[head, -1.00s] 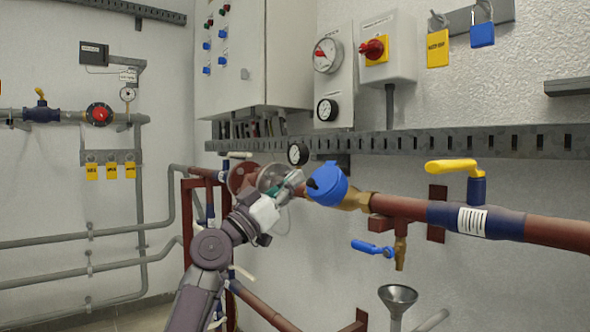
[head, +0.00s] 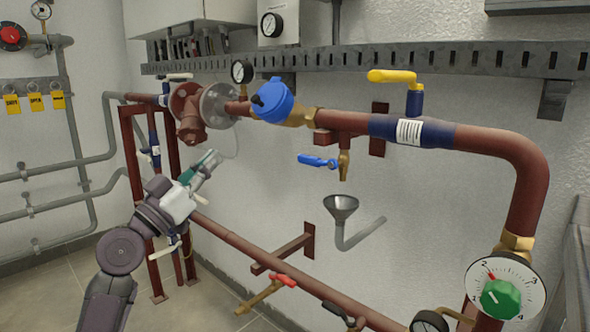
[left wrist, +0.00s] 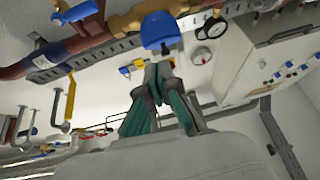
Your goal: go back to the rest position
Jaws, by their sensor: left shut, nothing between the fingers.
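My left gripper (head: 206,164) is in the left half of the head view, in front of the wall and below the red pipe flange. Its fingers are together with nothing between them. In the left wrist view the fingers of the left gripper (left wrist: 158,70) point up toward the blue-capped fitting (left wrist: 158,30), apart from it. In the head view this blue-capped fitting (head: 272,100) sits on the red pipe, up and right of the gripper. My right gripper is in neither view.
The red pipe (head: 490,146) runs along the wall, with a yellow-handled valve (head: 395,77) and a blue-handled tap (head: 318,161). A funnel (head: 341,205) stands below the tap. A green dial knob (head: 500,298) is at the lower right. Floor shows at the lower left.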

